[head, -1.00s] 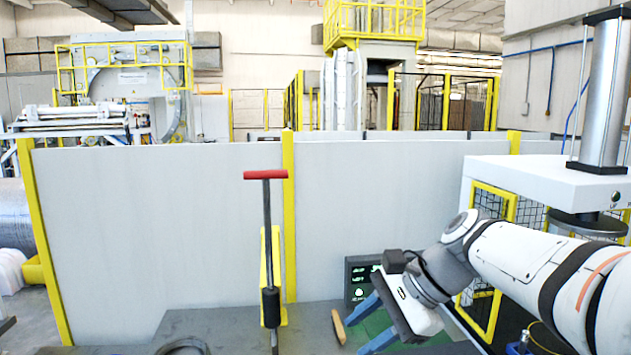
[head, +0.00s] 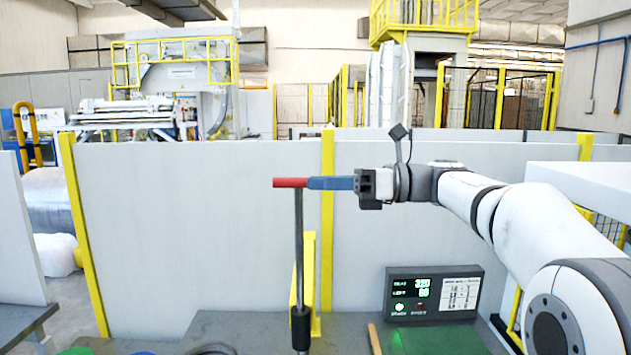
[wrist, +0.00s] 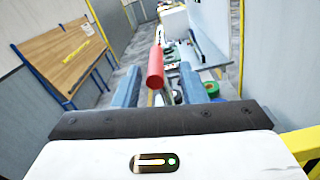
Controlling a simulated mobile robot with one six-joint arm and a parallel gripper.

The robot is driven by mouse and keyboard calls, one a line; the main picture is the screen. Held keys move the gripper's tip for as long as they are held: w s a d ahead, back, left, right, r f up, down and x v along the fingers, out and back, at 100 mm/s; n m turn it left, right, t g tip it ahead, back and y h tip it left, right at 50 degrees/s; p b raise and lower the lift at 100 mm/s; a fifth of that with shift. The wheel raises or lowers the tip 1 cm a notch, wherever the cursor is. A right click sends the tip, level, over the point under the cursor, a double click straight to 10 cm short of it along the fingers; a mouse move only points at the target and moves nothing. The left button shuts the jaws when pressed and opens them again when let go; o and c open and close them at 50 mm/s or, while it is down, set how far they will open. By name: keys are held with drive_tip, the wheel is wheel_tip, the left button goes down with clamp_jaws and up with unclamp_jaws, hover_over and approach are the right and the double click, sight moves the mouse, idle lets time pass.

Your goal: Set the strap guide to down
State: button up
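An upright dark lever (head: 299,245) with a red crossbar handle (head: 289,183) stands on the grey bench beside a yellow post (head: 310,270). I take it as the strap guide's lever; no label shows. My gripper (head: 312,183) is level with the handle and comes in from the right, its blue fingers at the handle's right end. In the wrist view the red handle (wrist: 156,68) lies between the two blue fingers (wrist: 160,88), with a gap on each side. The gripper is open, and the handle does not look gripped.
A display box (head: 433,293) with green digits stands on the bench, right of the lever, by a green mat (head: 445,338). A grey partition (head: 200,230) with yellow posts runs behind. In the wrist view a wooden board (wrist: 62,58) is at left.

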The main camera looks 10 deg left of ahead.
drive_tip(key=shift+x, duration=0.95)
drive_tip(key=shift+s, duration=0.15)
drive_tip(key=shift+c, duration=0.5)
clamp_jaws()
drive_tip(key=shift+s+d, duration=0.1)
drive_tip(key=shift+d, duration=0.1)
